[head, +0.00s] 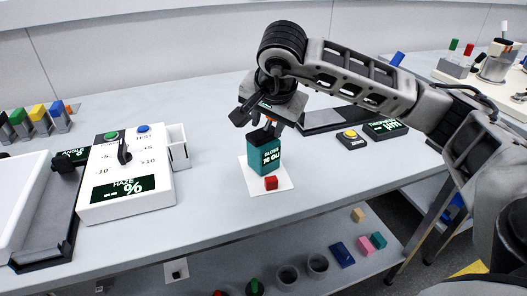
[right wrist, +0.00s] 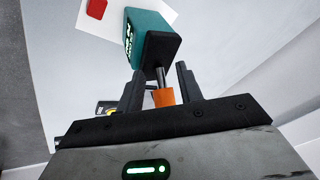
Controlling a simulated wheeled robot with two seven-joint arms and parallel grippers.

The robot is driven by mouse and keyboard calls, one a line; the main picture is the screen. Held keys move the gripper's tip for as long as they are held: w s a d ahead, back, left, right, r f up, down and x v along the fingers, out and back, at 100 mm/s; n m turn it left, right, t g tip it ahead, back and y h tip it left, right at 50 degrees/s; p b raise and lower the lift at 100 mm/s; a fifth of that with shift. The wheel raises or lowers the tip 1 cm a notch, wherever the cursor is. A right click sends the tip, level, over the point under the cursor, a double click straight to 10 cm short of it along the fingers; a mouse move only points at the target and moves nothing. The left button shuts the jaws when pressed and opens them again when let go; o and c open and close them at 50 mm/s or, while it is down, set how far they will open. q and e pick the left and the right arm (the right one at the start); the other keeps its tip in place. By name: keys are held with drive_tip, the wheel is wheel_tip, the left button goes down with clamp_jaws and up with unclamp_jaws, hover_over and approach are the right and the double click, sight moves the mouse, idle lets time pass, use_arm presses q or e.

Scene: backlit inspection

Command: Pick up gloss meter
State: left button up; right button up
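The gloss meter (head: 264,158) is a teal box with a dark top and white lettering. It stands on a white square mat (head: 284,189) on the grey bench. In the right wrist view the gloss meter (right wrist: 152,38) shows a thin metal post with an orange knob (right wrist: 163,97) on its dark end. My right gripper (head: 268,121) is just above the meter. In the wrist view the right gripper (right wrist: 159,84) is open, its fingers either side of the post and knob, with no clear grip on them. My left gripper is not in view.
A white haze unit (head: 126,178) stands to the left. A thickness unit (head: 385,128) and a yellow-button box (head: 350,139) lie to the right.

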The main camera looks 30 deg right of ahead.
clamp_jaws()
drive_tip(key=shift+r, duration=0.15)
